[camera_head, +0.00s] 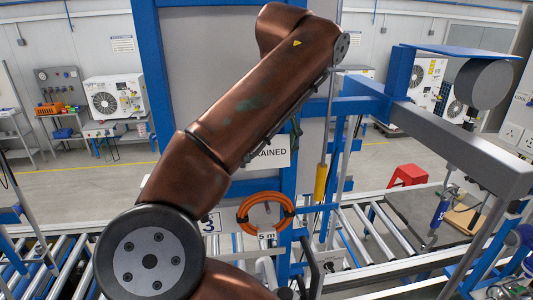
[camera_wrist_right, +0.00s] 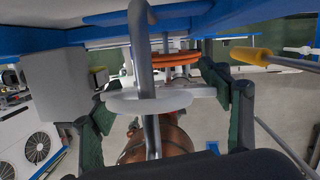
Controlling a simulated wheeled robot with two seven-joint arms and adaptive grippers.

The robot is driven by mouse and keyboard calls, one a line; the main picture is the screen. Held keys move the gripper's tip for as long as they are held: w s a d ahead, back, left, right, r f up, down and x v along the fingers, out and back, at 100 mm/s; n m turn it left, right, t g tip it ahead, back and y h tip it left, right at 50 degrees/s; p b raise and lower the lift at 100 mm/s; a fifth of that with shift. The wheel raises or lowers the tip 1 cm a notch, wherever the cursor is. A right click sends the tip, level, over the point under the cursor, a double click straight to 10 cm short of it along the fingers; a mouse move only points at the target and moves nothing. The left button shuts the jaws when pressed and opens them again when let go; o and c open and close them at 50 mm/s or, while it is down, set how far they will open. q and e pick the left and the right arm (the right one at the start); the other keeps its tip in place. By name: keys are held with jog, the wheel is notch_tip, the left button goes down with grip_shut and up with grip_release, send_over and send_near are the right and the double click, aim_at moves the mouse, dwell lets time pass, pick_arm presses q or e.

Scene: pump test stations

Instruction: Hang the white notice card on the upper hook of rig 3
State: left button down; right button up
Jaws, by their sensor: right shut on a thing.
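A grey bent rod (camera_wrist_right: 146,70), likely the upper hook, crosses in front with a pale disc (camera_wrist_right: 150,104). I cannot tell whether the card hangs on it. Rig 3 (camera_head: 151,70) has blue posts and a "3" plate (camera_head: 211,222). My left gripper is out of view.
An orange coil (camera_head: 243,217) hangs below the card, with a "5 m" label. A yellow-handled tool (camera_head: 321,182) hangs to the right. A grey beam (camera_head: 455,145) juts forward at right. Roller conveyors (camera_head: 350,230) run below.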

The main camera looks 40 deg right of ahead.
jog(key=o, duration=1.3)
jog(key=shift+c, duration=0.2)
jog(key=v, duration=1.2)
jog(key=shift+a, duration=0.1)
